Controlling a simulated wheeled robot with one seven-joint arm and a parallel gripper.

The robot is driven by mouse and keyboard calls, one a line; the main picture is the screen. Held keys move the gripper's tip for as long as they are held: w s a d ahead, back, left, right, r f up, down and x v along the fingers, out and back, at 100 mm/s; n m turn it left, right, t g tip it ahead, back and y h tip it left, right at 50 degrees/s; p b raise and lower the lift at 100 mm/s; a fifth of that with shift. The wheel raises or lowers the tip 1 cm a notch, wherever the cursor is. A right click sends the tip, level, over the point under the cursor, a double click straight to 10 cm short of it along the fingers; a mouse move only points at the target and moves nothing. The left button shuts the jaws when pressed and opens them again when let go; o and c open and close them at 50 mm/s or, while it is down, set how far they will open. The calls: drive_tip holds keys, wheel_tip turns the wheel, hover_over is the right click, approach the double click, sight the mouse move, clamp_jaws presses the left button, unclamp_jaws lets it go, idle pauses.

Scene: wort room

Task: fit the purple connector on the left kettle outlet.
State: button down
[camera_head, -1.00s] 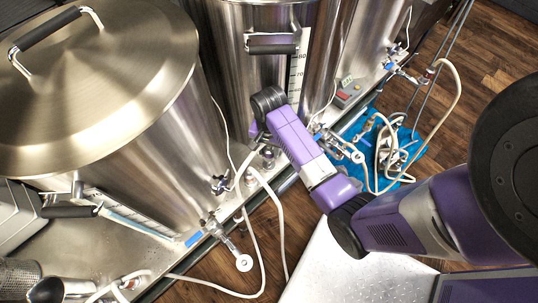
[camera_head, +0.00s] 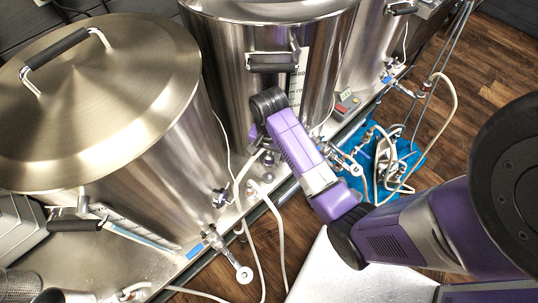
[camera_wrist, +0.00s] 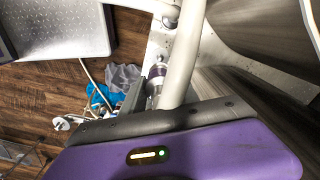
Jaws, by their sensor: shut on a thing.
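The left kettle (camera_head: 150,150) is the big lidded steel vessel at left in the head view. Its outlet (camera_head: 217,241), with a blue-handled valve, sticks out low at the front, its round open end toward the floor. My gripper is at the end of my purple arm, in front of the middle kettle (camera_head: 232,75), up and right of that outlet; its fingers are hidden in the head view. In the wrist view, the purple connector (camera_wrist: 157,72) shows as a purple-banded metal fitting just past my gripper's body, beside a pale hose (camera_wrist: 185,50). My gripper looks shut on it.
Pale hoses (camera_head: 256,240) hang over the bench edge near the left outlet. Small fittings stand on the bench by the middle kettle. A blue mat (camera_head: 411,160) with coiled hoses and fittings lies at right. A white perforated surface (camera_head: 345,275) is at the front.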

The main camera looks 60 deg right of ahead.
drive_tip(key=shift+r+p, duration=1.8)
drive_tip(key=shift+p, duration=0.15)
drive_tip(key=shift+w+d+r, duration=0.1)
drive_tip(key=shift+r, duration=0.05)
